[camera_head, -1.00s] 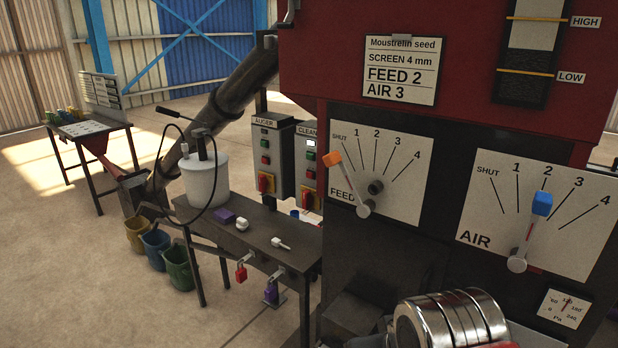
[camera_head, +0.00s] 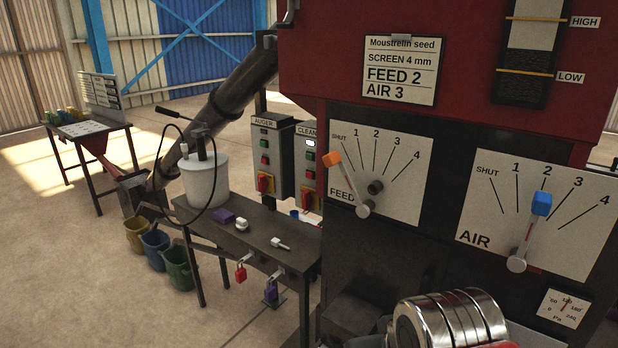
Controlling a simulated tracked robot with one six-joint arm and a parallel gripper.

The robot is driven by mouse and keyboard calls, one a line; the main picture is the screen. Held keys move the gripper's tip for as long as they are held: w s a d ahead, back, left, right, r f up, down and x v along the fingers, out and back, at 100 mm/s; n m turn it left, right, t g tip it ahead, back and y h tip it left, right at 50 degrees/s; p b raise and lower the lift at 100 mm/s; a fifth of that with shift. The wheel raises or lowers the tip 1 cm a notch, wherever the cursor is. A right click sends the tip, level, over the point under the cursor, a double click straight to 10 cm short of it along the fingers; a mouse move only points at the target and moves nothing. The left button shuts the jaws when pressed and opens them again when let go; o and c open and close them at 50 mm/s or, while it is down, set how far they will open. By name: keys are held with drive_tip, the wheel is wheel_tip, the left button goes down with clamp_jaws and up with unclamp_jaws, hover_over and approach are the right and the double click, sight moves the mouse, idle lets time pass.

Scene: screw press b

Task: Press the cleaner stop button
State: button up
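The cleaner box (camera_head: 306,180) is a grey control box with a label reading "CLEAN", its right part hidden behind the big machine's dark panel. On it are a small lit white window (camera_head: 311,142), a green button (camera_head: 309,157), the red stop button (camera_head: 308,173) and a red-and-yellow rotary switch (camera_head: 307,200). A similar box labelled "AUGER" (camera_head: 270,160) stands just left of it, with its own red button and red-and-yellow switch. My gripper is not in view, so its distance from the buttons does not show.
A dark bench (camera_head: 250,235) with a white canister (camera_head: 204,180) and hanging padlocks stands in front of the boxes. The machine front carries a FEED lever (camera_head: 348,185) and an AIR lever (camera_head: 530,230). A shiny ringed metal cylinder (camera_head: 452,325) fills the bottom right.

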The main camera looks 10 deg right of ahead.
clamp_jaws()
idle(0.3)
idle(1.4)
